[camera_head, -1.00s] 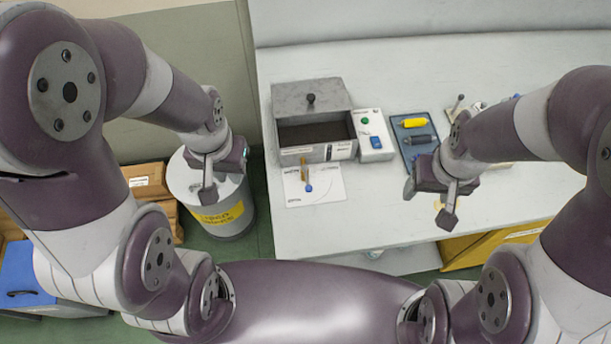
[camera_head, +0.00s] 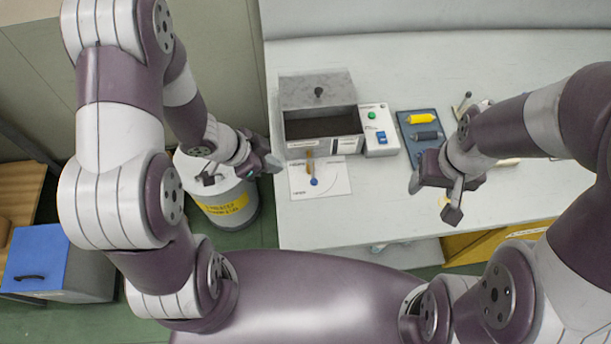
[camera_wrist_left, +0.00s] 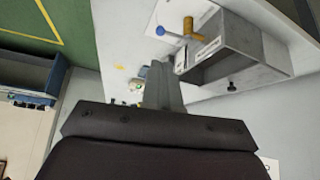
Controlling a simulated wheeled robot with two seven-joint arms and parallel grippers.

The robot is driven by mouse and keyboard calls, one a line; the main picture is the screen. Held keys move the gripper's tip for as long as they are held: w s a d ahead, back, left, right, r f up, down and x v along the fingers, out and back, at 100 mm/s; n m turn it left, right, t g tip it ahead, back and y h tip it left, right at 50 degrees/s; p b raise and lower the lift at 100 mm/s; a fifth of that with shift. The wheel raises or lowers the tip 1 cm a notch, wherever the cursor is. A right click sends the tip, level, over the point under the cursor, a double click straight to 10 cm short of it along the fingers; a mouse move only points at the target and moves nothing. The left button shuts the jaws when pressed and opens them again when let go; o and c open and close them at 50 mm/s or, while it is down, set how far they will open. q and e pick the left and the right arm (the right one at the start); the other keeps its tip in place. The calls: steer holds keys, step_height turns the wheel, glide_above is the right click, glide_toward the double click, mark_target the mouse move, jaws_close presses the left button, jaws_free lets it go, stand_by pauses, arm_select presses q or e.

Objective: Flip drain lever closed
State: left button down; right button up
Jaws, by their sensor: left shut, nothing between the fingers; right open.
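The drain lever is a thin rod with a blue ball knob (camera_head: 314,182), attached to a brass valve body (camera_head: 309,160) at the front of a grey open box (camera_head: 322,143). In the head view the knob points toward the table's front edge, above a white marked sheet (camera_head: 337,177). My left gripper (camera_head: 276,167) is shut and empty, left of the lever and apart from it, by the table's left edge. In the left wrist view, its closed fingers (camera_wrist_left: 156,78) show below the blue knob (camera_wrist_left: 160,31) and brass body (camera_wrist_left: 188,26). My right gripper (camera_head: 452,205) is open and empty.
A switch box (camera_head: 380,138) with green and blue buttons stands right of the grey box. A blue tray (camera_head: 424,145) holds yellow and dark cylinders. A white drum (camera_head: 222,195) stands on the floor left of the table (camera_head: 370,225). The table front is mostly clear.

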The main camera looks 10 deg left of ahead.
arm_select(q)
steer(key=shift+f, duration=0.1)
steer(key=b, duration=0.2)
glide_toward(312, 180)
steer(key=x, duration=0.7)
steer(key=shift+s, duration=0.2)
